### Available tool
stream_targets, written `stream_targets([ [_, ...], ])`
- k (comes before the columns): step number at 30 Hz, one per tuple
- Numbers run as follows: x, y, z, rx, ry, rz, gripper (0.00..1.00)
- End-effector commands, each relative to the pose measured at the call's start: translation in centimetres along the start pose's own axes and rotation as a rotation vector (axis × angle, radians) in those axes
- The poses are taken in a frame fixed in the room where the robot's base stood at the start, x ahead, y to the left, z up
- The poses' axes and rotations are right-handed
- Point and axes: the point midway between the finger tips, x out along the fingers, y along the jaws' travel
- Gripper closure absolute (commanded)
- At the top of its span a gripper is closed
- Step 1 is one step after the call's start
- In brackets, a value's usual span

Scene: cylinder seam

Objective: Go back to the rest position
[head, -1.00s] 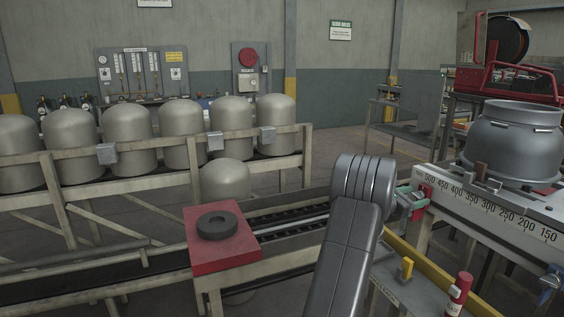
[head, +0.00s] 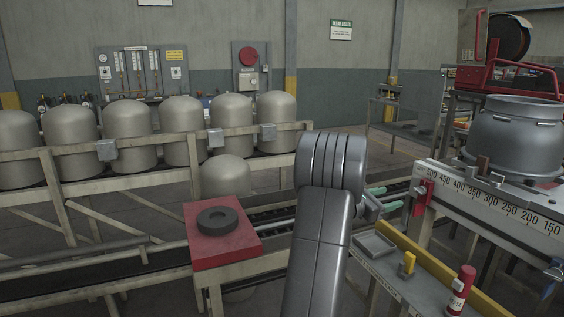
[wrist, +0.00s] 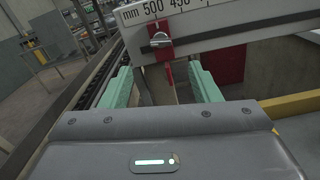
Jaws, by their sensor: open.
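My gripper shows in the wrist view (wrist: 163,85), its two green fingers spread apart with nothing held between them. In the head view my gripper (head: 378,199) is partly hidden behind my own dark arm; its green fingertips point right, towards the scale rail. The white scale rail (head: 497,208) has a red clamp (head: 421,197) at its left end. In the wrist view this red clamp (wrist: 159,47) lies just beyond the fingers, and I see no contact.
A side bench (head: 408,290) below holds a tray, a yellow item and a red canister (head: 459,290). A red block (head: 225,246) carrying a black ring (head: 217,220) stands left of my arm. Several tanks (head: 127,133) line the back.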

Motion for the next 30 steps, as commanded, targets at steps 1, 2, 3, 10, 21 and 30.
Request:
stream_targets([
  [1,1.3,-0.1,0.1,-0.001,0.0,-0.005,0.44],
  [2,1.9,-0.2,0.1,-0.001,0.0,-0.006,0.44],
  [3,2.7,-0.1,0.1,-0.001,0.0,-0.005,0.44],
  [10,7.3,-0.1,0.2,-0.001,-0.001,-0.004,0.44],
  [21,12.1,-0.1,0.1,0.091,0.0,-0.001,0.44],
  [30,12.0,-0.2,0.2,0.317,0.0,-0.002,0.44],
])
